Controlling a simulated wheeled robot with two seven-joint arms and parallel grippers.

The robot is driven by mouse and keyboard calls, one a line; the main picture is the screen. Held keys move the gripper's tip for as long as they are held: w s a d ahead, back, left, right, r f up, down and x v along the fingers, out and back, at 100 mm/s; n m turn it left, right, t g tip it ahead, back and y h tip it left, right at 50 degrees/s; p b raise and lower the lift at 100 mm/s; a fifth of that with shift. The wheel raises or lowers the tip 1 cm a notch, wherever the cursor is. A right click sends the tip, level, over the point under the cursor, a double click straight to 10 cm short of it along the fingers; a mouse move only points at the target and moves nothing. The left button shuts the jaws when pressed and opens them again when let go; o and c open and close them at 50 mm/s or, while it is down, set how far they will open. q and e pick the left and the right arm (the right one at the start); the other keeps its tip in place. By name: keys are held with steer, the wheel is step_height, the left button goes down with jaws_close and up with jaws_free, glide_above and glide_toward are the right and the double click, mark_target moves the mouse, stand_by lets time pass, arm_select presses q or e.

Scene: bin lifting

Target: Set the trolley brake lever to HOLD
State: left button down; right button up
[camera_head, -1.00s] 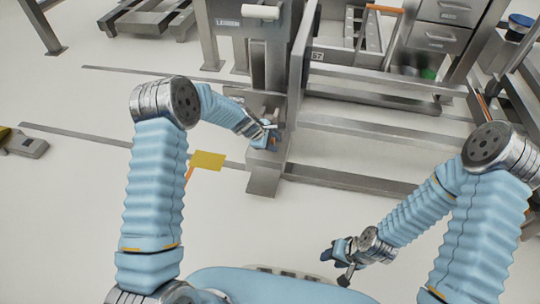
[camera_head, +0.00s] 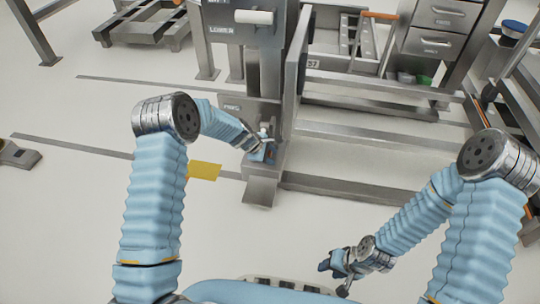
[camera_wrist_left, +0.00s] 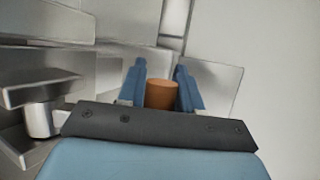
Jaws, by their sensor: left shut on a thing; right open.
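The brake lever's orange grip (camera_wrist_left: 161,94) stands between the two blue fingers of my left gripper (camera_wrist_left: 161,88) in the left wrist view. The fingers are shut on it. In the head view my left gripper (camera_head: 262,152) is low at the foot of the grey metal column, where a bit of orange shows at the fingers. The lever's shaft is hidden there. A small label plate (camera_head: 234,107) sits just above the gripper, too small to read surely. My right gripper (camera_head: 342,268) is open and empty above the floor, well away from the lever.
The metal column (camera_head: 268,75) has a white handle (camera_head: 254,17) and a LOWER label above the lever. Metal rails (camera_head: 370,137) run right from it. A drawer cabinet (camera_head: 434,32) stands at the back right. Bare floor (camera_head: 85,210) lies to the left.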

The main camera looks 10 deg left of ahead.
arm_select(q)
steer(key=shift+w+a+r, duration=0.35)
steer(key=shift+w+r, duration=0.15)
steer(key=shift+w, duration=0.1)
steer(key=c, duration=0.8)
jaws_free()
steer(key=shift+c, duration=0.2)
steer(key=shift+a, duration=0.1)
steer(key=p+v, duration=0.2)
steer(key=v, duration=1.1)
steer(key=shift+s, duration=0.45)
steer(key=shift+r, duration=0.1)
steer(key=shift+c, duration=0.5)
